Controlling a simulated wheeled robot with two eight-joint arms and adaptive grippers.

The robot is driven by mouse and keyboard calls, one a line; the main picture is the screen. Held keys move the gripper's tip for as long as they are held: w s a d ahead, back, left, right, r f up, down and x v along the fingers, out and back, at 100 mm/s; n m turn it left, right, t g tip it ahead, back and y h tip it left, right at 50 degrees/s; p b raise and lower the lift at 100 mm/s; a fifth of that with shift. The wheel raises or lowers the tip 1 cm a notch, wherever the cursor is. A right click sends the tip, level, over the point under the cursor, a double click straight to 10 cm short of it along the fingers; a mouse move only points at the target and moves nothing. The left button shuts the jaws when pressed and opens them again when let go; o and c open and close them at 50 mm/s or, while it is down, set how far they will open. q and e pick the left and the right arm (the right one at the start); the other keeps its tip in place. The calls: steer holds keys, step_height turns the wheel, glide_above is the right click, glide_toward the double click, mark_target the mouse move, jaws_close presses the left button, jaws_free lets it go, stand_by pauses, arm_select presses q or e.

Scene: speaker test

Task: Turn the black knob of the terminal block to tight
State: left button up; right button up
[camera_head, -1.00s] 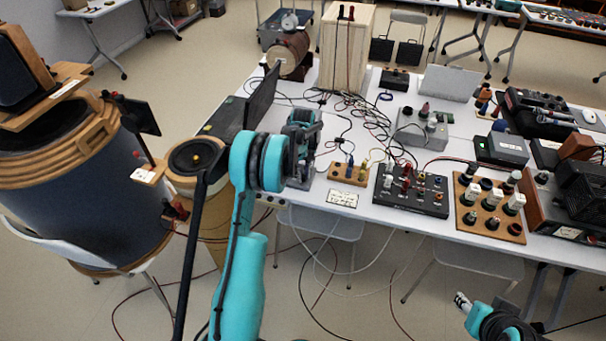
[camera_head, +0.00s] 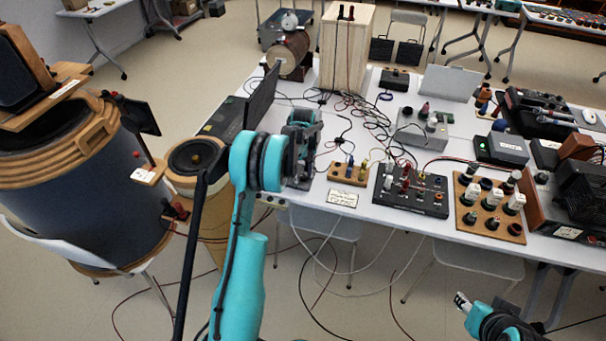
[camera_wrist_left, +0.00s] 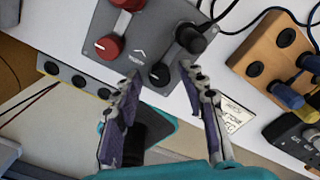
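The grey terminal block (camera_wrist_left: 140,42) shows at the top of the left wrist view. It carries a red knob (camera_wrist_left: 108,47) and a round black knob (camera_wrist_left: 160,75), each with a white mark. A second black fitting (camera_wrist_left: 190,38) with a black lead sits further up. My left gripper (camera_wrist_left: 160,70) is open, its two fingers on either side of the lower black knob, with gaps showing. In the head view my left gripper (camera_head: 303,135) is over the table's near left edge and hides most of the block. My right gripper (camera_head: 462,301) is low at the right, away from the table.
A wooden strip with plugs (camera_head: 348,174), a label card (camera_head: 342,198) and a black panel (camera_head: 411,204) stand right of the gripper. A dark upright screen (camera_head: 262,97) is close behind it. Tangled leads (camera_head: 350,115) cover the table's middle.

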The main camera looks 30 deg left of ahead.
mark_target(303, 176)
arm_select(q)
step_height(303, 176, up, 12)
stand_by(0.6)
